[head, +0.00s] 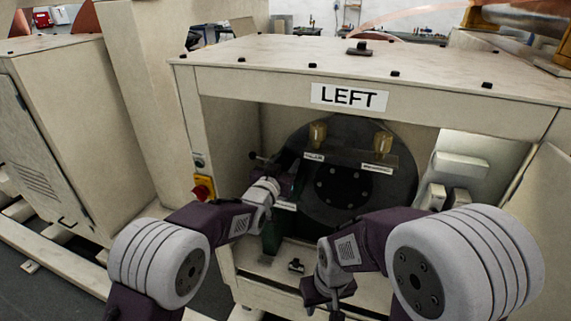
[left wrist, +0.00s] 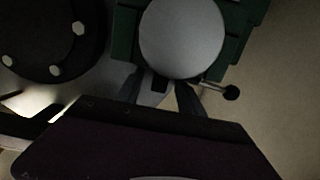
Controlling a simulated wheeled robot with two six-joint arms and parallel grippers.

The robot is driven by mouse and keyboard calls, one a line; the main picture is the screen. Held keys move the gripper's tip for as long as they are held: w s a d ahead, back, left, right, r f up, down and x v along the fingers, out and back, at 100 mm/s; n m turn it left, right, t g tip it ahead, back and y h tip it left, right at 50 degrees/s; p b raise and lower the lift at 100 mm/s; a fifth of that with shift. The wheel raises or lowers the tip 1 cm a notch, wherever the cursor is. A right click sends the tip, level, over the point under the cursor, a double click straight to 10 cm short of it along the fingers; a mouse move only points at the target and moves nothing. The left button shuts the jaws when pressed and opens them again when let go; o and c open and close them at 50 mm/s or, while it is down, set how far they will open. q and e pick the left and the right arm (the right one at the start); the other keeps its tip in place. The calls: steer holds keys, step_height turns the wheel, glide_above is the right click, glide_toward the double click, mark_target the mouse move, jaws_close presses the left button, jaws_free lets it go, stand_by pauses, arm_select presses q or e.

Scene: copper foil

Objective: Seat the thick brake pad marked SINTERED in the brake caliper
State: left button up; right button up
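The green brake caliper (head: 271,238) stands in the open bay of the LEFT cabinet, beside the dark hub. Part of it also shows in the left wrist view (left wrist: 126,30), with a round grey disc face (left wrist: 182,38) in front. My left gripper (head: 286,184) is inside the bay at the caliper. In the left wrist view its fingers (left wrist: 166,92) reach the disc's lower edge; whether they grip anything is unclear. My right gripper (head: 327,292) is low at the bay's front; its fingertips are unclear. I cannot make out a pad marked SINTERED; the small labels are unreadable.
A bar with two amber cups (head: 318,134) crosses the dark disc and bolted hub (head: 345,187). A black-knobbed lever (left wrist: 231,92) sticks out beside the caliper. A red knob (head: 202,191) is on the left post. A small dark part (head: 296,265) lies on the bay floor.

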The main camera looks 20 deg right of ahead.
arm_select(q)
steer(key=shift+f, duration=0.1)
steer(key=v, duration=0.9)
steer(key=shift+b, duration=0.4)
steer(key=shift+s, duration=0.1)
